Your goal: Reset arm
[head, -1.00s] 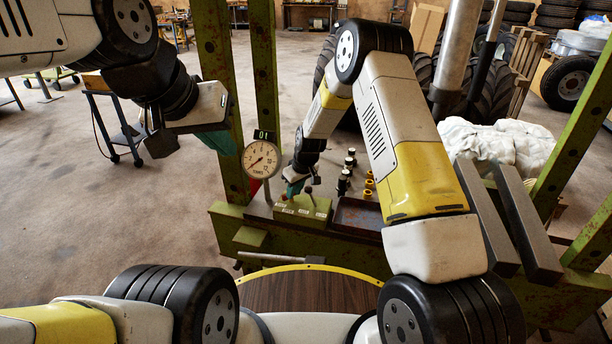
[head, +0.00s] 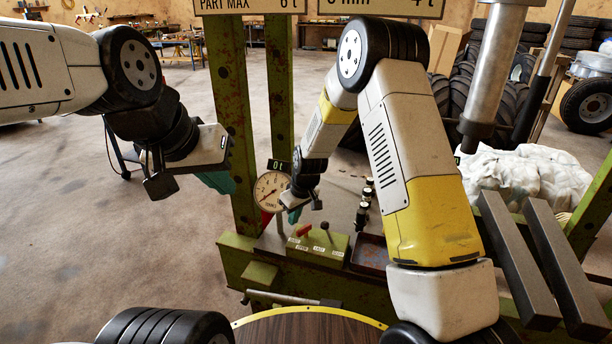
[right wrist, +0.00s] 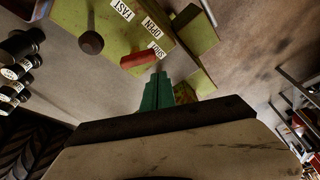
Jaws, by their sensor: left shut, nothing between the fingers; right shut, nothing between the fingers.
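My left gripper (head: 218,182) has teal fingers, shut and empty, above the floor left of the press frame. My right gripper (head: 293,215) is shut and empty, just above and left of the green control box (head: 318,246). In the right wrist view the teal fingers (right wrist: 157,92) point at the box's red lever handle (right wrist: 140,58), which also shows in the head view (head: 303,231). Whether they touch it, I cannot tell. A dark knob (right wrist: 90,42) stands on the same box.
Green press posts (head: 231,110) rise between my arms. The floor at left is open.

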